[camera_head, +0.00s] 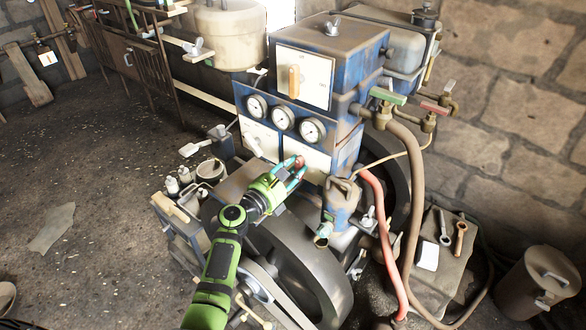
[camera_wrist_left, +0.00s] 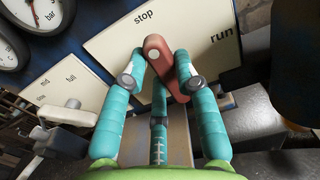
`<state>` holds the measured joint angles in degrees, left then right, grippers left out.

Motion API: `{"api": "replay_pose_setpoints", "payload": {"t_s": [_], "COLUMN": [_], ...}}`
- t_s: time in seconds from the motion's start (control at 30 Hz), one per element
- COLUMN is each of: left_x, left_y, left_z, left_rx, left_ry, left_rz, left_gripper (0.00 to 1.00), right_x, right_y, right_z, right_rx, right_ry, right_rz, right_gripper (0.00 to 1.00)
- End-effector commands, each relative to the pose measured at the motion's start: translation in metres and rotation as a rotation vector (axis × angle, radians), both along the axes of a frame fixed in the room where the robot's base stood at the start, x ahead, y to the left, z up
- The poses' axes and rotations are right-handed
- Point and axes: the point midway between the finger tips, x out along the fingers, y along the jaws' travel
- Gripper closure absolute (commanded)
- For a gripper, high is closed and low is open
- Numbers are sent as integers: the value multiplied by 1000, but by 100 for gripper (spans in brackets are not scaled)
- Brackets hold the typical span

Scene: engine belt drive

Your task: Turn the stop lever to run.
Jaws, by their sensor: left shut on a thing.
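The stop lever (camera_wrist_left: 163,66) is a short red-brown bar with a pale dot near its upper end. It stands in front of a cream plate marked "stop" at upper left and "run" at right. In the wrist view its upper end lies just below "stop", and the bar slants down to the right. My left gripper (camera_wrist_left: 167,62) has teal fingers on both sides of the lever and is shut on it. In the head view my left gripper (camera_head: 293,168) reaches the lower panel, where only a bit of the red lever (camera_head: 300,161) shows. My right gripper is not in view.
Three gauges (camera_head: 283,118) sit above the plate. A second plate with a small lever (camera_wrist_left: 66,114) marked "mid" and "full" is at left. A blue-grey can (camera_head: 341,198), a red hose (camera_head: 381,225) and a large dark wheel (camera_head: 318,262) are close by.

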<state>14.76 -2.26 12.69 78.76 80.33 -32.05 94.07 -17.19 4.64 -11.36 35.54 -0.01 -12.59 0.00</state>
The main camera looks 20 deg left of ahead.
Motion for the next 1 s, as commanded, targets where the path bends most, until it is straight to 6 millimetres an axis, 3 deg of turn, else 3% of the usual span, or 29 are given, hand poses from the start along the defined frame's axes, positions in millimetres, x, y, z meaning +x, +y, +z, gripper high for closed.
{"api": "replay_pose_setpoints", "payload": {"t_s": [0.37, 1.0], "left_x": [-1, -4], "left_y": [-2, -10], "left_z": [-2, -2], "left_rx": [207, 777], "left_ry": [-75, -283], "left_rz": [-1, -1], "left_gripper": [100, 100], "right_x": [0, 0], "right_y": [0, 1], "right_z": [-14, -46], "right_rx": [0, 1], "right_ry": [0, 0], "right_rz": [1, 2], "right_gripper": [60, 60]}}
